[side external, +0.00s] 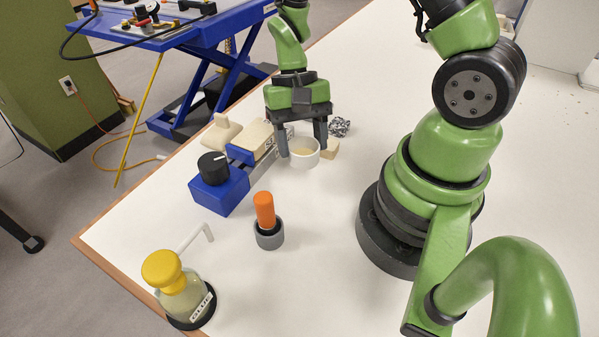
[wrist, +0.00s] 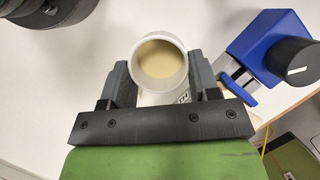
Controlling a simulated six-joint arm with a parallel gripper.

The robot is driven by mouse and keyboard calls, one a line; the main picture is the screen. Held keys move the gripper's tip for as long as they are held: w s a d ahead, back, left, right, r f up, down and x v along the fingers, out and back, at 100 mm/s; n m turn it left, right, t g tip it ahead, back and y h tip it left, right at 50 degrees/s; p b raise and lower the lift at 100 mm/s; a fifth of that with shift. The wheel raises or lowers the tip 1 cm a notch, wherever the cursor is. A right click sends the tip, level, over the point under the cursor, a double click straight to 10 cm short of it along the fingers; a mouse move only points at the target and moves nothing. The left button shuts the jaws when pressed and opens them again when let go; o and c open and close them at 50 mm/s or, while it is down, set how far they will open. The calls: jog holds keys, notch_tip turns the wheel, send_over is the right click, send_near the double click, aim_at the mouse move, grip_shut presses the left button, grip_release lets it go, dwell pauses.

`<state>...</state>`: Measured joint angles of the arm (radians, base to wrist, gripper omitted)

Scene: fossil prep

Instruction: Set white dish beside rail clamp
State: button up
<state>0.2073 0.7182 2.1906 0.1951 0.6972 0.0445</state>
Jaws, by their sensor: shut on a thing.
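My gripper (side external: 302,143) points down at the far side of the table, its two dark fingers shut on the white dish (side external: 304,160). The dish is a small round white cup with beige contents, upright; in the wrist view the dish (wrist: 160,58) sits between the fingertips. I cannot tell whether it touches the table. The rail clamp (side external: 213,198) is a blue block with a black knob and a rail running back toward the gripper. It also shows at the right of the wrist view (wrist: 262,42). The dish is just right of the clamp's far end.
An orange-handled tool (side external: 264,212) stands in a grey holder. A yellow-capped bottle (side external: 180,292) is near the front edge. Beige pieces (side external: 221,133) lie near the clamp; a speckled rock (side external: 339,126) and another beige block (side external: 330,149) are by the dish. The front-middle table is clear.

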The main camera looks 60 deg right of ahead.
aim_at(303, 190)
jog(key=shift+f, duration=3.6)
jog(key=shift+f, duration=0.15)
jog(key=o, duration=0.9)
